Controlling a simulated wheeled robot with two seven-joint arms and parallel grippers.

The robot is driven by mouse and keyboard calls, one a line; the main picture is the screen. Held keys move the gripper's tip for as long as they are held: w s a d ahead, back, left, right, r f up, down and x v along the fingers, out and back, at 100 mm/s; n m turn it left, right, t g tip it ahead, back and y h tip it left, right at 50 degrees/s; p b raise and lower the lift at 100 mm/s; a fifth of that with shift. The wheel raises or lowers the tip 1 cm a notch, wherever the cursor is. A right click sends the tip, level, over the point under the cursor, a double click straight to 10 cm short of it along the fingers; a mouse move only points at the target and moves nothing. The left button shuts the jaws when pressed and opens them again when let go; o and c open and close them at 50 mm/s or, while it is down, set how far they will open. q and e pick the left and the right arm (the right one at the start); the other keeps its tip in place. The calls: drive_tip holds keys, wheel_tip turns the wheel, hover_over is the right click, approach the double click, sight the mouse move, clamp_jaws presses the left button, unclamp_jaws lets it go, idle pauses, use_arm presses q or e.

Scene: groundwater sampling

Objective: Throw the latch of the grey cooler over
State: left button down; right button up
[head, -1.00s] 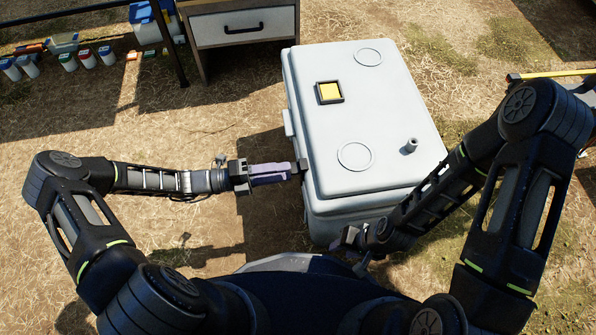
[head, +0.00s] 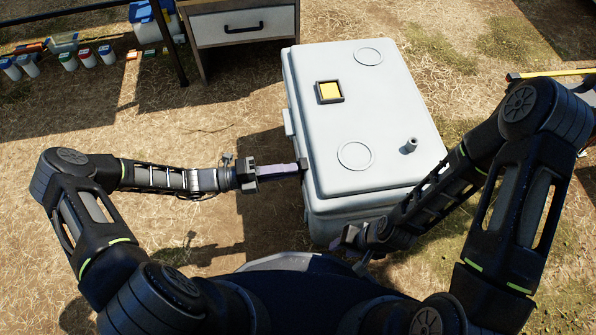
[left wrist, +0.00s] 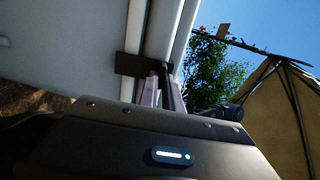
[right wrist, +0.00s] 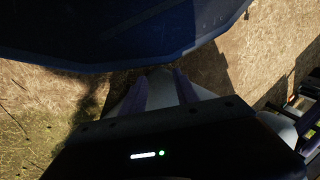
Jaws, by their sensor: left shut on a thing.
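The grey cooler (head: 385,110) stands with its lid down, right of centre in the head view. Its side and lid edge fill the upper left of the left wrist view (left wrist: 70,45). A dark latch (left wrist: 130,64) sits on the cooler's near-left side, showing small in the head view (head: 303,164). My left gripper (head: 298,168) reaches in from the left and is shut on the latch, its fingertips at the latch's end in the left wrist view (left wrist: 167,75). My right gripper (right wrist: 160,80) is empty with its fingers apart, low beside the cooler's near side.
The lid carries a yellow square (head: 330,91) in a dark frame and a small knob (head: 410,146). A drawer cabinet (head: 243,28) stands behind to the left, with several small bottles (head: 68,62) farther left. Dry, open ground lies left of the cooler.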

use_arm(q)
drive_tip(key=a+f+h+b, duration=0.1)
drive_tip(key=b, duration=0.2)
drive_tip(key=a+f+h+b, duration=0.1)
drive_tip(key=f+b, duration=0.1)
drive_tip(key=b, duration=0.1)
drive_tip(key=shift+s+a, duration=0.35)
drive_tip(key=shift+s, duration=0.05)
